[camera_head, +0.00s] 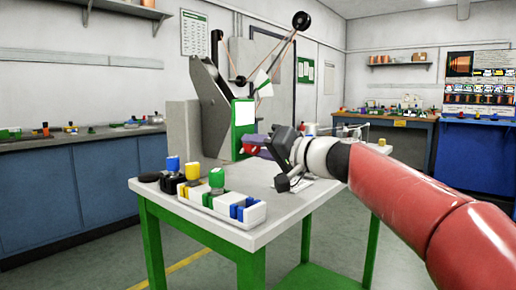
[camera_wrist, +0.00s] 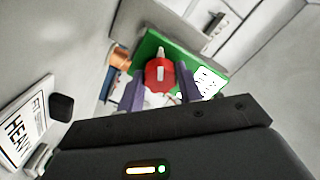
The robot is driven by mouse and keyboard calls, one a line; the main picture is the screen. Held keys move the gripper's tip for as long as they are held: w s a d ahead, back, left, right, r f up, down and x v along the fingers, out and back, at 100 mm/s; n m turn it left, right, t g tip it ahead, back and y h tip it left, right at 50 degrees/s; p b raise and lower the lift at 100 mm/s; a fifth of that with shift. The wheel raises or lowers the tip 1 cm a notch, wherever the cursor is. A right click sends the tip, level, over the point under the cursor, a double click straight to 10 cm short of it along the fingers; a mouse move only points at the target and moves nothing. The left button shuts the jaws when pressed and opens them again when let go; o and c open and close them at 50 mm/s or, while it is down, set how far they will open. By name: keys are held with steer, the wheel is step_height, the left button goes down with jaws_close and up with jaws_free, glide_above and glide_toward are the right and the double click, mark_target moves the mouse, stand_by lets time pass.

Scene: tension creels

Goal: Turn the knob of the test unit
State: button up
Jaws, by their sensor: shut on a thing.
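The test unit (camera_head: 183,125) stands on the white-topped table, a grey machine with a green front plate (camera_head: 243,118). Its red knob (camera_wrist: 159,74) shows in the wrist view on the green plate, with a pale pointer line on its face. In the head view only part of the red knob (camera_head: 251,149) shows beside my gripper (camera_head: 262,146). In the wrist view the two purple-grey fingers of my gripper (camera_wrist: 158,92) sit on either side of the knob and are shut on it. The fingertips' contact is partly hidden.
The green-legged table (camera_head: 235,236) holds a white tray (camera_head: 228,205) with blue, green and yellow pieces at its front left. A pulley arm with orange thread (camera_head: 272,58) rises above the unit. A blue-fronted bench (camera_head: 70,190) lies left.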

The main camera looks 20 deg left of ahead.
steer(key=shift+m+p, duration=0.5)
steer(key=shift+m, duration=4.3)
steer(key=shift+f, duration=0.1)
steer(key=o, duration=1)
steer(key=b+v, duration=0.1)
steer(key=v, duration=0.7)
